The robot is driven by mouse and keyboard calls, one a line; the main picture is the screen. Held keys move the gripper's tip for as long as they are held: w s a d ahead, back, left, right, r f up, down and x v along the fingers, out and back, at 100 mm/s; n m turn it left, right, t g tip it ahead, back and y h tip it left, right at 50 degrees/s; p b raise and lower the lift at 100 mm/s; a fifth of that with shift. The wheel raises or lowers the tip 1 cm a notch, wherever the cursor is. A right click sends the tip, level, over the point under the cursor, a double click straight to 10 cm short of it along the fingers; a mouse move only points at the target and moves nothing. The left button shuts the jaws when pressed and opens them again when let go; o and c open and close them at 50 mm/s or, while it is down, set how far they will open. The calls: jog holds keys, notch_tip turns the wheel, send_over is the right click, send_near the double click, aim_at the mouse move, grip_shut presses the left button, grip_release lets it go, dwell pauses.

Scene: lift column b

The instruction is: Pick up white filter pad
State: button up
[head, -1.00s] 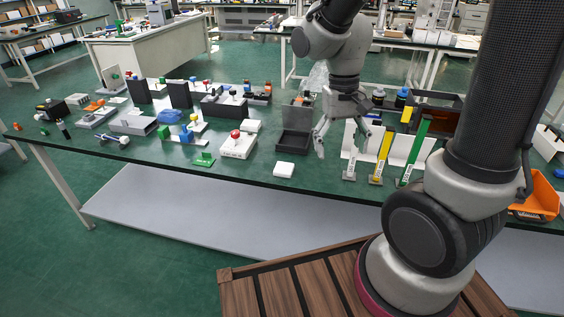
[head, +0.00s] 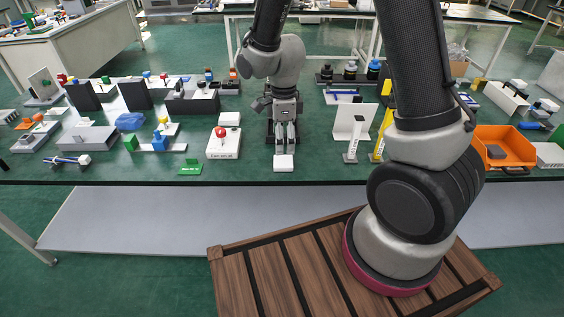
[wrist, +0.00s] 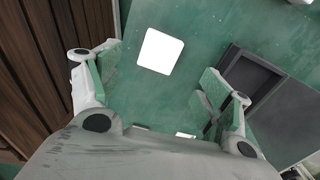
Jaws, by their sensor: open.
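The white filter pad (head: 284,163) is a small flat white square lying on the green table near its front edge. In the wrist view the pad (wrist: 160,51) lies flat and fully visible, slightly turned, beyond and between the two fingers. My gripper (head: 285,146) points down just behind the pad in the head view. In the wrist view my gripper (wrist: 157,75) has its fingers spread wide with nothing between them. The gap between the fingertips and the table is hard to judge.
A black open tray (wrist: 248,76) lies close to the right finger. A white box with a red knob (head: 223,143) stands left of the gripper. A white upright panel (head: 351,122) and an orange bin (head: 503,143) are to the right. The table front around the pad is clear.

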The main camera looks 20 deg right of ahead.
aim_at(283, 161)
jog(key=shift+m, duration=0.4)
jog(key=shift+f, duration=0.35)
notch_tip(283, 161, down, 7)
jog(key=shift+f, duration=0.1)
jog(key=c, duration=0.8)
